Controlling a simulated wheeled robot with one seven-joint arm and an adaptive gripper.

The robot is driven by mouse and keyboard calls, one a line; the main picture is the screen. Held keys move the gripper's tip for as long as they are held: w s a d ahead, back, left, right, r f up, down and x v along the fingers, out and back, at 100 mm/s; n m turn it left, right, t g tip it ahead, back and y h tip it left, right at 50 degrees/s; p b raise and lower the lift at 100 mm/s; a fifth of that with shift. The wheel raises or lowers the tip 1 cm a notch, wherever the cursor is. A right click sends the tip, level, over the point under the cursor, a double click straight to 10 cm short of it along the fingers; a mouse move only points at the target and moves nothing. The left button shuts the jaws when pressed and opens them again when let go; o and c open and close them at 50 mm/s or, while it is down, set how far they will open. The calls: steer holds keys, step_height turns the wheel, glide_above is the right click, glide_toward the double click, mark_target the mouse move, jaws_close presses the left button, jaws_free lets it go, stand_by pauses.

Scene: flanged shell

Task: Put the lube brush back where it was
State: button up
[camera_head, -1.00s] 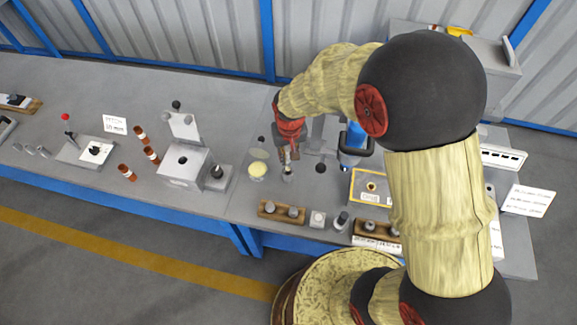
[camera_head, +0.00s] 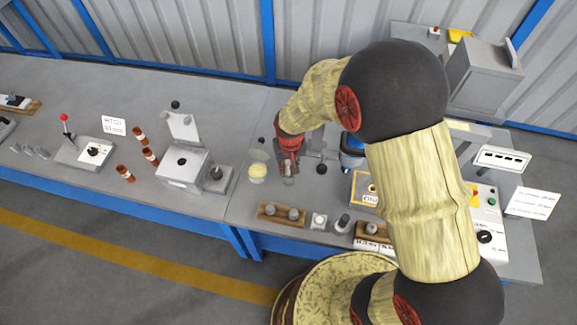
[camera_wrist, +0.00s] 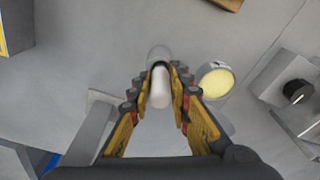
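My gripper (camera_head: 289,164) points down over the right-hand table. In the wrist view, its two fingers (camera_wrist: 160,82) close on both sides of a pale rounded handle, which I take as the lube brush (camera_wrist: 160,90). A grey, clear-looking cylinder (camera_wrist: 159,54) shows just beyond the handle; a small cup (camera_head: 288,181) shows under the gripper in the head view. The brush's lower end is hidden, so I cannot tell how far it is inside the cup. A pot of yellow grease (camera_head: 257,171) stands left of the gripper; it also shows in the wrist view (camera_wrist: 215,82).
A wooden block with metal parts (camera_head: 282,214) lies in front of the gripper. A grey box fixture (camera_head: 184,168) stands to the left. A black-knobbed lever (camera_head: 321,169) and a yellow-edged box (camera_head: 364,188) are close on the right.

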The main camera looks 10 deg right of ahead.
steer(key=o, duration=0.3)
steer(key=shift+o, duration=0.2)
steer(key=s+d+r+t+p, duration=0.1)
steer(key=s+d+r, duration=0.1)
steer(key=r, duration=0.7)
steer(key=s+d+r+p, duration=0.1)
steer(key=s+d+r, duration=0.15)
steer(key=r, duration=0.65)
steer(key=s+d+r+t+p, duration=0.1)
steer(key=s+r, duration=0.2)
steer(key=r, duration=0.6)
steer(key=s+d+r+t, duration=0.1)
steer(key=s+d+r, duration=0.1)
steer(key=s+r, duration=0.2)
steer(key=s+d+r+t, duration=0.1)
steer(key=s+r, duration=0.3)
steer(key=s, duration=0.4)
steer(key=shift+s+d+r+m, duration=0.3)
steer(key=shift+d+r, duration=0.05)
steer(key=shift+d, duration=0.45)
steer(key=shift+f+b, duration=0.55)
steer(key=shift+b, duration=0.2)
